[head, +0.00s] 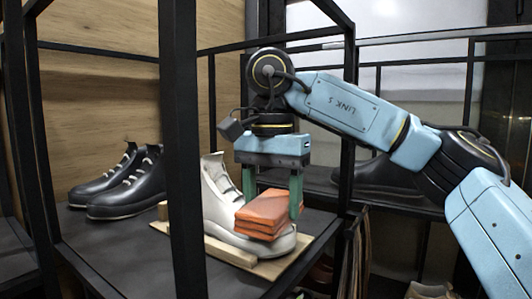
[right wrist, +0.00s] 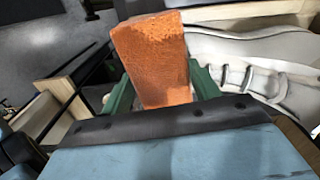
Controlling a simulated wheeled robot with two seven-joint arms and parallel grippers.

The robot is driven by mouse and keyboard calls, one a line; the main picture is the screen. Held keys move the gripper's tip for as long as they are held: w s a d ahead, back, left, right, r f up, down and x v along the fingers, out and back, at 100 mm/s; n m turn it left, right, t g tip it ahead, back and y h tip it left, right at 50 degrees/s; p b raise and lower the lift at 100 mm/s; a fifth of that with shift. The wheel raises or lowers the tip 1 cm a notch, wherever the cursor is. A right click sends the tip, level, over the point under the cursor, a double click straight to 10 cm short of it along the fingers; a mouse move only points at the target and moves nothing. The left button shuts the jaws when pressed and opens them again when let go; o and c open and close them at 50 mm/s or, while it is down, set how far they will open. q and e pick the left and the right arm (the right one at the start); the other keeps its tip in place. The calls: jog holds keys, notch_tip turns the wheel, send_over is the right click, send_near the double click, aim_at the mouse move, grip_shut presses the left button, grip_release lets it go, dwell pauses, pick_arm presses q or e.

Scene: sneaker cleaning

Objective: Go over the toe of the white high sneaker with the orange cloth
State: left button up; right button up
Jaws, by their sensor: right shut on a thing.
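The white high sneaker (head: 222,205) stands on a shelf board in the head view, its toe pointing to the lower right. My right gripper (head: 272,200) points down over the front of the sneaker, its green fingers shut on the folded orange cloth (head: 263,214). The cloth is low over the toe and hides part of it; I cannot tell if they touch. In the right wrist view the cloth (right wrist: 153,60) sits between the fingers, with the sneaker's laces and side (right wrist: 280,50) to the right. My left gripper is not in view.
A black rack post (head: 182,150) stands in front, partly hiding the sneaker's heel side. Dark shoes (head: 130,185) stand to the left, and another dark shoe (head: 388,174) is on a shelf behind at right. A light wooden strip (head: 228,252) lies beside the sneaker.

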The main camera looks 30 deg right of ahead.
jog(key=shift+s+a, duration=0.3)
jog(key=shift+a, duration=0.35)
jog(key=shift+s+a, duration=0.3)
jog(key=shift+a, duration=0.3)
jog(key=shift+s+r, duration=0.1)
jog(key=shift+r, duration=3.8)
